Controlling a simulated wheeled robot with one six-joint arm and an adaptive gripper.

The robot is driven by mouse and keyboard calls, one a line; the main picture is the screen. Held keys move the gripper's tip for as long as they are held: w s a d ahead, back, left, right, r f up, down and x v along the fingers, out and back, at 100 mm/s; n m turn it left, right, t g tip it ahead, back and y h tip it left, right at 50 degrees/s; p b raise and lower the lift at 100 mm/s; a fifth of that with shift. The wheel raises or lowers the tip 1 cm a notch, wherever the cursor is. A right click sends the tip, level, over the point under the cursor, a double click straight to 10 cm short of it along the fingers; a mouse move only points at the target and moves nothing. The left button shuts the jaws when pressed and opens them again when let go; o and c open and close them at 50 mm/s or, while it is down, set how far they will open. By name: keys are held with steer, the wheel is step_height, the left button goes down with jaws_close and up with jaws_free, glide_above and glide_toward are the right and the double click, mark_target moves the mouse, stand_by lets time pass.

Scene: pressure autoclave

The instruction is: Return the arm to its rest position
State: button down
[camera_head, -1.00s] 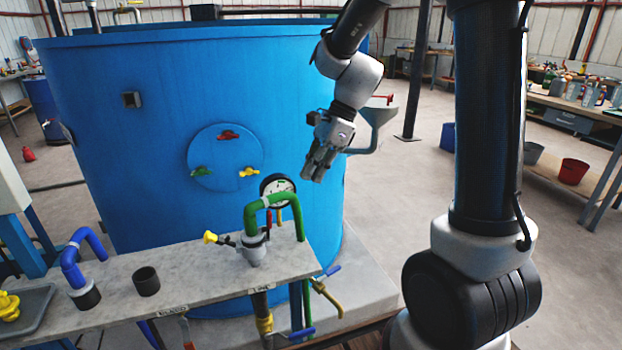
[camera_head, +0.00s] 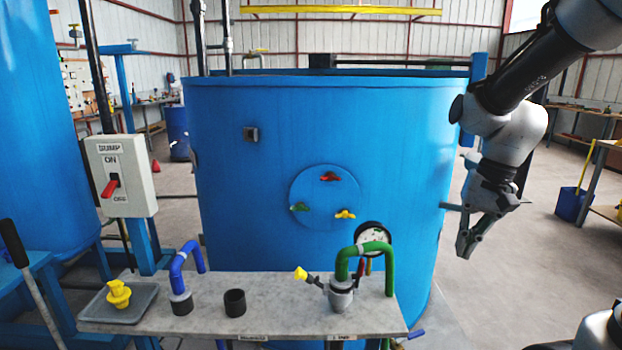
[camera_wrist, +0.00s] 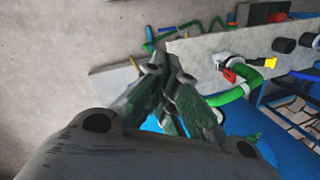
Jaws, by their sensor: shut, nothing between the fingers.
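My gripper (camera_head: 468,246) hangs at the right in the head view, in front of the right edge of the big blue tank (camera_head: 240,180). Its fingers point down, and it is shut with nothing between them. In the wrist view the fingertips (camera_wrist: 165,68) meet near the middle of the picture. My gripper is apart from the bench and its pipes, to the right of the green pipe (camera_head: 372,248) and the pressure gauge (camera_head: 374,236).
A grey bench (camera_head: 280,312) carries a blue pipe (camera_head: 178,270), a black cup (camera_head: 235,303) and a tray (camera_head: 140,309) with a yellow fitting (camera_head: 118,294). A pump switch box (camera_head: 120,176) stands at left. Open floor (camera_head: 520,260) lies at right.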

steer(key=s+d+r+n+t+h, duration=0.2)
steer(key=s+d+r+n+t, duration=0.35)
steer(key=s, duration=0.65)
steer(key=w+a+f+m+g+y, duration=0.2)
steer(key=w+f+m+g+y, duration=0.15)
steer(key=w+f+m, duration=0.4)
steer(key=w+a+f+m+g+y, duration=0.2)
steer(key=w+f+m+g+y, duration=0.15)
steer(key=w+f+m, duration=0.45)
steer(key=w+a+r+m+t+y, duration=0.2)
steer(key=w+a+r+m+y, duration=0.15)
steer(key=w, duration=0.25)
steer(key=a+r+x, duration=0.1)
steer(key=r+x, duration=0.1)
steer(key=x, duration=1)
steer(key=shift+s+a+f+h, duration=0.15)
steer(key=shift+s+a+h, duration=0.2)
steer(key=shift+a, duration=0.25)
